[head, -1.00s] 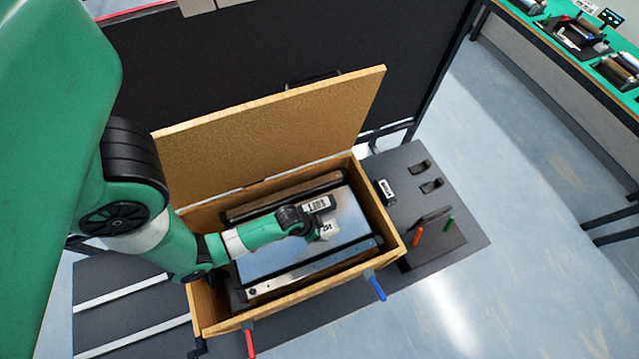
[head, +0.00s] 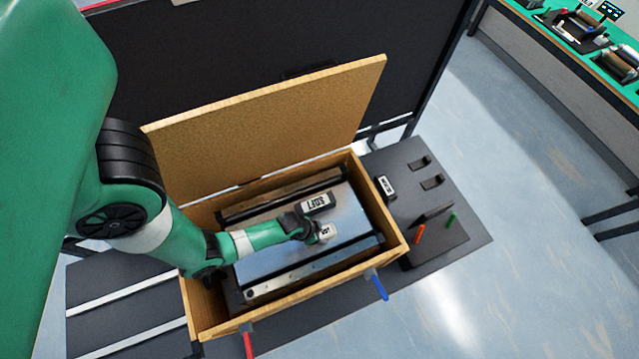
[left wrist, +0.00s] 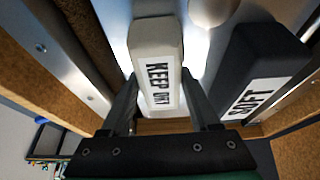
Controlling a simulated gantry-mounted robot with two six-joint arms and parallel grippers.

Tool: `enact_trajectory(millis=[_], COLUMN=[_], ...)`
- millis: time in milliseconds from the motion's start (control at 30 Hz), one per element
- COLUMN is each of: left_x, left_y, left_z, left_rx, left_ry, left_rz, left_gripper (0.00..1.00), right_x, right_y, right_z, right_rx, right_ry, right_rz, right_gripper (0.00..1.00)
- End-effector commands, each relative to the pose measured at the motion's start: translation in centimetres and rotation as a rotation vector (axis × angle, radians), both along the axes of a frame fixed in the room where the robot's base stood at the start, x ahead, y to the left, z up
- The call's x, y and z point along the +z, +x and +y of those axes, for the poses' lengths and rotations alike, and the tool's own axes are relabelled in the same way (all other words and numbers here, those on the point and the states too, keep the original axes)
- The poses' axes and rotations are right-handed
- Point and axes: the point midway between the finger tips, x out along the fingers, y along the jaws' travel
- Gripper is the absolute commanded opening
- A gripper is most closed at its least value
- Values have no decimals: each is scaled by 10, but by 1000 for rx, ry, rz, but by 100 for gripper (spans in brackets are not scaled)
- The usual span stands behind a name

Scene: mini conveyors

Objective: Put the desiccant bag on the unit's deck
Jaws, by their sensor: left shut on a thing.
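The desiccant bag is a small pale block with a "KEEP DRY" label (left wrist: 156,62); in the head view it shows as a small white shape (head: 326,231). My left gripper (left wrist: 160,98) is shut on it, one dark finger on each side. The unit is a conveyor with a shiny silver deck (head: 275,257) and dark side rails, lying inside an open wooden crate (head: 390,228). The bag is over the deck's right part; I cannot tell whether it touches. My right gripper is not in view.
A dark block labelled "SOFT" (head: 317,203) is beside the bag, also in the left wrist view (left wrist: 262,75). The crate's lid (head: 270,125) stands open behind. A dark mat (head: 455,215) at right holds a small labelled block (head: 386,187), orange and green items. Bare deck lies left of the gripper.

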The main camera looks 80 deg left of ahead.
Motion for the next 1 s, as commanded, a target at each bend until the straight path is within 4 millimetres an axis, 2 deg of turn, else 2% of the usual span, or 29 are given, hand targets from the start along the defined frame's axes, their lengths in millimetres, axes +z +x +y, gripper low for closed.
enact_trajectory(millis=[233,267,400,667,767,867,1000], left_x=[-4,-3,-2,-2,4,17,48], left_y=[0,0,0,0,-1,-6,-18], left_z=[0,0,0,0,0,-2,-5], left_rx=[0,0,0,0,0,1,1], left_ry=[0,0,0,0,0,-1,1], left_rz=[0,1,1,1,1,1,-1], left_gripper=[0,67,92,92,92,92,92], right_x=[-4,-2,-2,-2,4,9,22], right_y=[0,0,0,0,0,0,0], right_z=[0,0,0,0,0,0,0], right_rx=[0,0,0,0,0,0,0], right_ry=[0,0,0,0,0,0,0], right_rz=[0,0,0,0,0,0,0], right_gripper=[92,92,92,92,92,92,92])
